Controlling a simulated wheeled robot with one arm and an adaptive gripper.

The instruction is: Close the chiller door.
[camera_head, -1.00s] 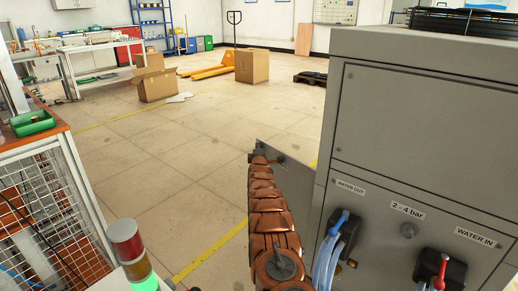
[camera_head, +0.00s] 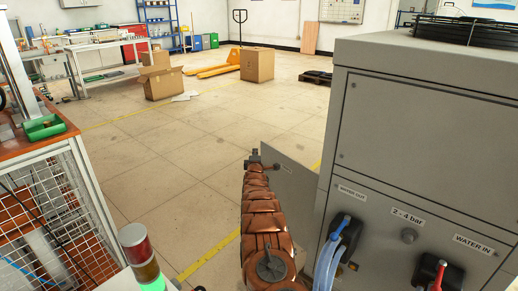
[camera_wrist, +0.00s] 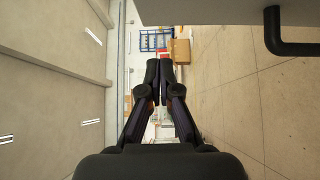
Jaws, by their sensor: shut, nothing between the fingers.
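The chiller (camera_head: 425,130) is the big grey cabinet on the right in the head view. Its grey door (camera_head: 292,185) stands open, sticking out left from the lower part of the cabinet. A black handle (camera_wrist: 282,45) on a grey panel (camera_wrist: 215,10), apparently the door, shows at the upper right of the wrist view. My gripper (camera_wrist: 160,63) is shut and empty, its fingertips together. In the head view my gripper (camera_head: 257,160) is at the door's far left edge, partly hidden by my copper-coloured arm. I cannot tell whether it touches the door.
Hoses (camera_head: 330,255) come out of the chiller's front at the lower right. A signal lamp (camera_head: 135,245) and a mesh-sided bench (camera_head: 45,200) stand at the left. The floor between is clear. Cardboard boxes (camera_head: 257,65) and a yellow pallet truck (camera_head: 215,70) are far back.

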